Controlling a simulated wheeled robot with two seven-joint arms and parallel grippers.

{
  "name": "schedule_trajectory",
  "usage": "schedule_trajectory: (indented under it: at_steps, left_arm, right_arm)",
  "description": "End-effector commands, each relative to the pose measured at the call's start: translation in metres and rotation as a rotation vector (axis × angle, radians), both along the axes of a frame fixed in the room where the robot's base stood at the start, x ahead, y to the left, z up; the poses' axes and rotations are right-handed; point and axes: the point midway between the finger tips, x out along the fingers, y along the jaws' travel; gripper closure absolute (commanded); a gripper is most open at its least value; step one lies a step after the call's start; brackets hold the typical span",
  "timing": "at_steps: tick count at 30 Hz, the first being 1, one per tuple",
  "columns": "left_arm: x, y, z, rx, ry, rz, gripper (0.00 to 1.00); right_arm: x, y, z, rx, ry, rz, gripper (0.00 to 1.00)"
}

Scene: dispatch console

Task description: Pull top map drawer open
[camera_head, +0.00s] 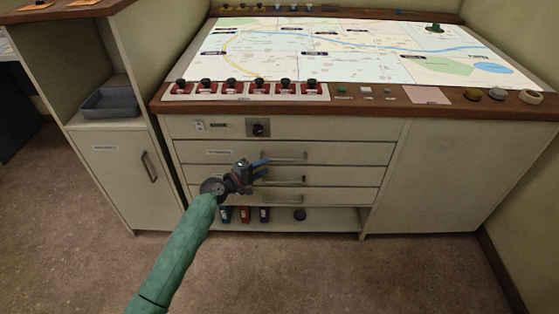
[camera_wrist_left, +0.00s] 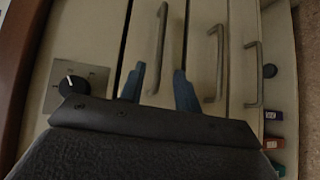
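The top map drawer (camera_head: 230,153) is the upper of three cream drawers and looks flush with the cabinet front. Its bar handle (camera_head: 290,156) also shows in the left wrist view (camera_wrist_left: 160,40). My left gripper (camera_head: 262,169) is in front of the drawers, just left of and slightly below the handle in the head view. In the left wrist view its two blue fingers (camera_wrist_left: 160,80) are apart, with the top handle's bar lined up between them. I see no contact, and the depth gap is unclear. My right gripper is not in view.
Two lower drawer handles (camera_head: 287,180) (camera_head: 280,200) sit below. A black dial (camera_head: 258,128) is above the drawers. A shelf with coloured binders (camera_head: 244,214) lies underneath. A cabinet (camera_head: 120,175) stands left. The floor ahead is clear.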

Motion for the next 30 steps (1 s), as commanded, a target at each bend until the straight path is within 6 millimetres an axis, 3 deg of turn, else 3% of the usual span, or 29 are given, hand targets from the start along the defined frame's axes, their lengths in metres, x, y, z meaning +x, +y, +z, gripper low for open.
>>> schedule_trajectory:
  at_steps: [8, 21, 30]
  left_arm:
    - [0.006, -0.004, 0.000, -0.055, 0.048, 0.019, 0.68]
    - [0.046, -0.045, -0.008, -0.051, 0.047, 0.019, 0.68]
    - [0.056, -0.054, -0.011, -0.050, 0.047, 0.020, 0.68]
  right_arm:
    - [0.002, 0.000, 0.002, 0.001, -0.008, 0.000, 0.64]
    - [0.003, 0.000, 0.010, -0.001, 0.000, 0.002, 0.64]
    - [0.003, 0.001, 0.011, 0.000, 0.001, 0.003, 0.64]
